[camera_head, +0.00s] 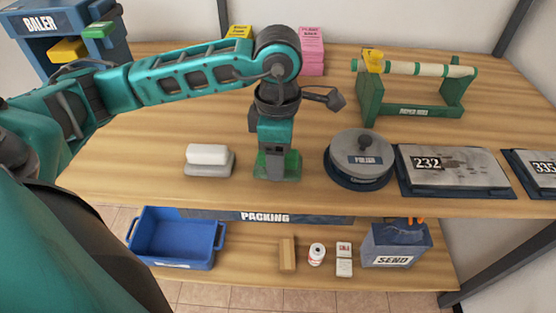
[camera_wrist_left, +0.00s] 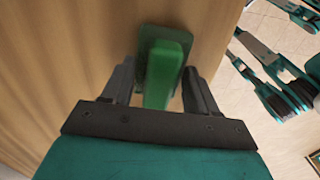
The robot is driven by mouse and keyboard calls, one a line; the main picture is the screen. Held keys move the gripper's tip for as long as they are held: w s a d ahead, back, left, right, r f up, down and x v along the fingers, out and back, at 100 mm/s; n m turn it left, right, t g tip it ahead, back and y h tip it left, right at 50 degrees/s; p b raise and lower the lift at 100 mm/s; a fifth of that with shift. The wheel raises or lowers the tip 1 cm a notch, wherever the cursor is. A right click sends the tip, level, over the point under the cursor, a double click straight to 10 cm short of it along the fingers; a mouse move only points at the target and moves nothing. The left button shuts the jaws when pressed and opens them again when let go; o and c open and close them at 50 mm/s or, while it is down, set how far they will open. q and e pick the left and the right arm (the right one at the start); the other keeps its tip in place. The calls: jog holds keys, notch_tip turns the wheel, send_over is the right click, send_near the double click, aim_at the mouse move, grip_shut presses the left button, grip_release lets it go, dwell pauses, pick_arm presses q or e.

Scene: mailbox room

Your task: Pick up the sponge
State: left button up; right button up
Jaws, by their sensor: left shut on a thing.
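My left gripper (camera_head: 277,172) points down at the table, left of the round scale. It is shut on a green block (camera_wrist_left: 164,78) with a darker green flat base, which also shows around the fingertips in the head view (camera_head: 292,163). The block's base is at or very near the tabletop; I cannot tell if it touches. A white rounded block (camera_head: 208,154) lies on a grey base (camera_head: 209,169) to the left of the gripper. I cannot tell for sure from looks which block is the sponge. My right gripper is not in view.
A round scale (camera_head: 360,157), a plate marked 232 (camera_head: 455,170) and a green paper-roll stand (camera_head: 413,98) are to the right. A blue bin (camera_head: 176,240) and a SEND box (camera_head: 395,245) sit on the lower shelf.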

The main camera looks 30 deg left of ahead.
pick_arm(q)
jog(key=shift+r, duration=0.15)
jog(key=shift+r, duration=0.6)
notch_tip(320, 180, up, 19)
jog(key=p, duration=0.4)
jog(key=shift+f, duration=0.2)
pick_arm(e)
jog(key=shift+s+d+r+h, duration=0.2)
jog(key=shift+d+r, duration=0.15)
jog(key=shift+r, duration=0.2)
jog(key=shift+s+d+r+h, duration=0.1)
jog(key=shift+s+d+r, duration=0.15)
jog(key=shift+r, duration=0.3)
